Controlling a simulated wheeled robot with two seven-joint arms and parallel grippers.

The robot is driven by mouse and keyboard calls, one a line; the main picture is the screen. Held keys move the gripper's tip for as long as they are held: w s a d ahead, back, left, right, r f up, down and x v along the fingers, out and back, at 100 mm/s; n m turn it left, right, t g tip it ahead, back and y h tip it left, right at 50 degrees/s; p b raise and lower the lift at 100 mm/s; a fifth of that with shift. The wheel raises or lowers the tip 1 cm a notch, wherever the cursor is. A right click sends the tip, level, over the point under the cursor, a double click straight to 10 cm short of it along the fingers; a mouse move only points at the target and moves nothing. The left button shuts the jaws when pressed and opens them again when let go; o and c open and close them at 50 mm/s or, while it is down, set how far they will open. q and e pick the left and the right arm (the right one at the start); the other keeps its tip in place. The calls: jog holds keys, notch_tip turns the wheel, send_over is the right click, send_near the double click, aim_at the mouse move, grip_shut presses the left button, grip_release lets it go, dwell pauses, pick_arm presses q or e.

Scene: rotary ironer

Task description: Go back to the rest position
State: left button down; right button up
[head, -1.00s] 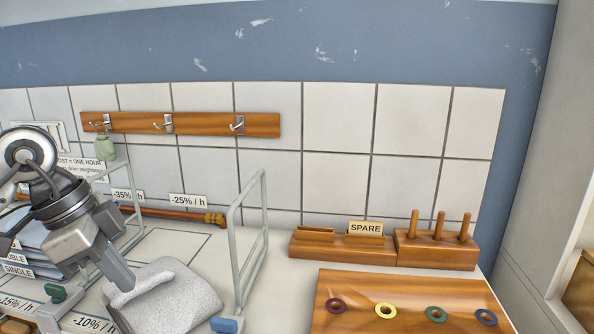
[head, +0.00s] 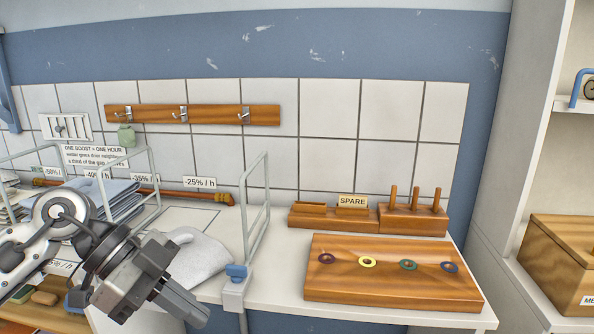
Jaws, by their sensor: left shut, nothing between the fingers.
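My left gripper (head: 183,302) is in the lower left of the head view, its fingers pointing down and right. It is shut with nothing between the fingers. It is in front of the table's front edge, near a light grey cloth (head: 200,258) that lies crumpled on the white table. My left arm covers part of the cloth's left side. My right gripper is not in view.
A wire frame (head: 245,215) with a blue clamp stands right of the cloth. A wooden board (head: 340,285) with several coloured rings lies at the right, before a SPARE block (head: 330,219) and a peg block (head: 413,219). Folded cloths (head: 119,201) are behind my arm.

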pick_arm(q)
jog(key=s+d+m+h, duration=0.3)
jog(key=d+h, duration=0.5)
jog(key=d, duration=0.1)
jog(key=w+a+f+n+t+y, duration=0.25)
jog(key=f+n+t+y, duration=0.3)
jog(key=n+t, duration=0.35)
jog(key=w+a+f+n+t+y, duration=0.1)
jog(key=a+f+n+t+y, duration=0.3)
jog(key=f+n+t, duration=0.4)
jog(key=s+a+f+n+g+y, duration=0.2)
jog(key=s+f+g+y, duration=0.2)
jog(key=s+f, duration=0.7)
notch_tip(320, 180, down, 4)
jog(key=shift+s+a+f+g, duration=0.2)
jog(key=shift+s+a+g, duration=0.2)
jog(key=shift+g, duration=0.7)
jog(key=shift+y, duration=0.25)
